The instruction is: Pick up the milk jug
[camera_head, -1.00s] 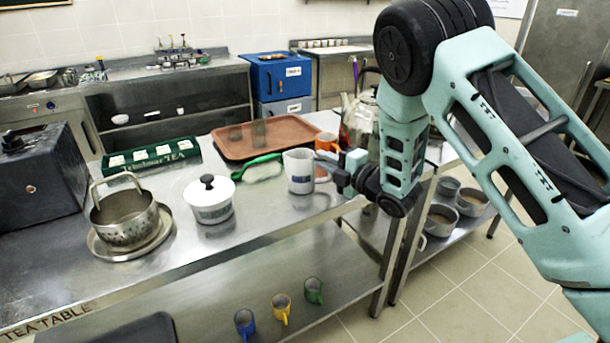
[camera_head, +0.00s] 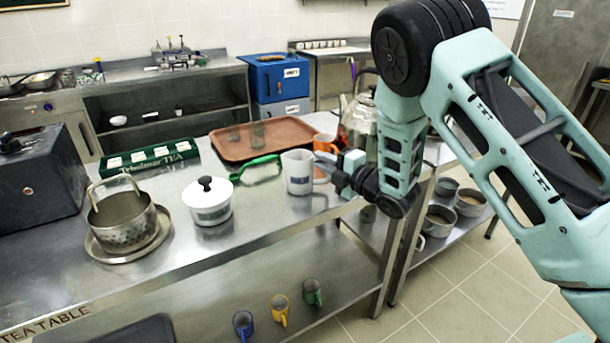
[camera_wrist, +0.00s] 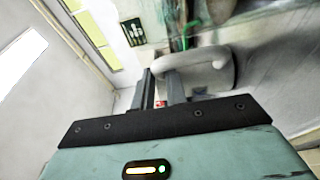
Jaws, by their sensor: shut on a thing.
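The white milk jug (camera_head: 299,174) is near the front edge of the steel tea table, with a small dark mark on its side. Its handle faces right, toward my arm. My gripper (camera_head: 326,165) is at the handle and shut on it. The exact grip is partly hidden. The jug looks upright; I cannot tell whether its base is clear of the table.
An orange mug (camera_head: 325,142) and a kettle (camera_head: 360,120) stand close behind my gripper. A white lidded pot (camera_head: 208,203) stands left. Coloured mugs (camera_head: 279,308) are on the lower shelf.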

